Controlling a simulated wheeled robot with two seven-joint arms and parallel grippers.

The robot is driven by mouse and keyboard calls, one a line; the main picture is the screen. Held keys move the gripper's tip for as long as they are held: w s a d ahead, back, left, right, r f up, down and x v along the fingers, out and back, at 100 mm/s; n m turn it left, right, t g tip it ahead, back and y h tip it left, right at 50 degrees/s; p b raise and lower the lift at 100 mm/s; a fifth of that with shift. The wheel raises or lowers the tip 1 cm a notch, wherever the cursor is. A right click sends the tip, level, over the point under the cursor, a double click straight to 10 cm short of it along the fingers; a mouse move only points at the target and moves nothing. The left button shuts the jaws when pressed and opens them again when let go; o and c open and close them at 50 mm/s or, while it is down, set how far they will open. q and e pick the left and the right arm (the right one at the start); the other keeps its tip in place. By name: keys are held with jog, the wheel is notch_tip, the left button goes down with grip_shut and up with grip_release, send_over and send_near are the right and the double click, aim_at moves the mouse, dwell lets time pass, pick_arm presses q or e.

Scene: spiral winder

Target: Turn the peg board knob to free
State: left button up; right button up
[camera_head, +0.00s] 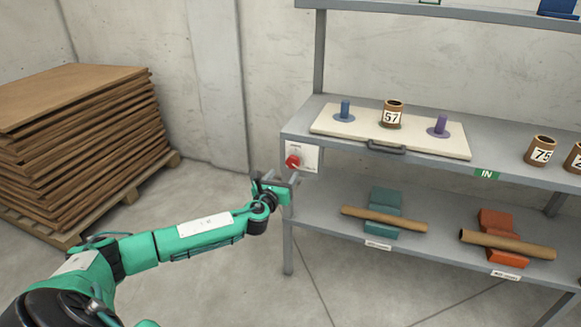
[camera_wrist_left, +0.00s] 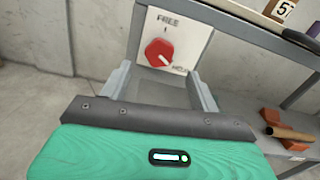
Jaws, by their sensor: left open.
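The red peg board knob (camera_head: 292,161) sits on a white plate (camera_head: 309,158) on the left end of the shelf unit. In the left wrist view the knob (camera_wrist_left: 158,52) shows with FREE printed above it and a second label, partly hidden, at lower right. Its white pointer mark is toward that lower right label. My left gripper (camera_head: 279,179) is open just below and in front of the knob. In the left wrist view its two fingers (camera_wrist_left: 162,84) stand apart on either side below the knob, not touching it. The peg board (camera_head: 337,122) lies on the shelf above. My right gripper is not in view.
The peg board carries a blue peg (camera_head: 345,108), a purple peg (camera_head: 440,126) and a tube marked 57 (camera_head: 393,114). The grey shelf edge (camera_head: 300,134) is close above my gripper. Brown tubes lie on coloured blocks below. Stacked brown sheets (camera_head: 85,140) stand at left.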

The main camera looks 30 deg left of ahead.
aim_at(292, 162)
pick_arm(q)
jog(key=b+x, duration=0.1)
jog(key=x, duration=0.5)
jog(key=shift+w, duration=0.2)
jog(key=shift+w+a, duration=0.1)
jog(key=shift+w, duration=0.45)
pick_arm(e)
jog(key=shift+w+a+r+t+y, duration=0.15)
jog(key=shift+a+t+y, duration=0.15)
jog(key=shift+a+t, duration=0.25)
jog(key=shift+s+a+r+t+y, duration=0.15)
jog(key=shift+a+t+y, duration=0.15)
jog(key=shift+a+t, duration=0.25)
pick_arm(q)
jog(key=shift+c, duration=0.2)
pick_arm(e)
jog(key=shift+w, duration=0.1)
pick_arm(q)
jog(key=c, duration=0.9)
